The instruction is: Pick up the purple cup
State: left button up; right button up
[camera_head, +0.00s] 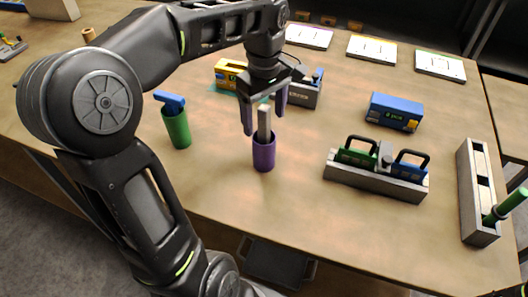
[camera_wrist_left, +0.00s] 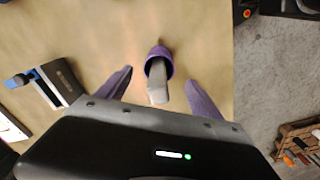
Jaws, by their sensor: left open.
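The purple cup (camera_head: 264,154) stands upright near the front middle of the table, with a light grey block-shaped piece (camera_head: 264,122) sticking up out of it. My left gripper (camera_head: 265,118) is open above the cup, its two purple fingers on either side of the grey piece. In the left wrist view the cup (camera_wrist_left: 158,62) lies beyond and between the spread fingertips (camera_wrist_left: 160,80), and the grey piece (camera_wrist_left: 157,85) points toward the camera. I cannot tell whether a finger touches the grey piece. My right gripper is not in view.
A green cup (camera_head: 177,128) with a blue-topped piece stands to the left. A grey rack (camera_head: 375,182) with green and blue handled pieces, a blue box (camera_head: 394,112) and a long grey tray (camera_head: 476,190) are to the right. The table's front edge is close to the purple cup.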

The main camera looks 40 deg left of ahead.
aim_at(264, 130)
pick_arm(q)
jog(key=shift+f, duration=0.1)
notch_tip(264, 130, down, 5)
jog(key=shift+w+a+f+p, duration=0.1)
jog(key=shift+a+p, duration=0.05)
jog(key=shift+p, duration=0.3)
jog(key=shift+c, duration=0.5)
grip_shut()
dwell(0.6)
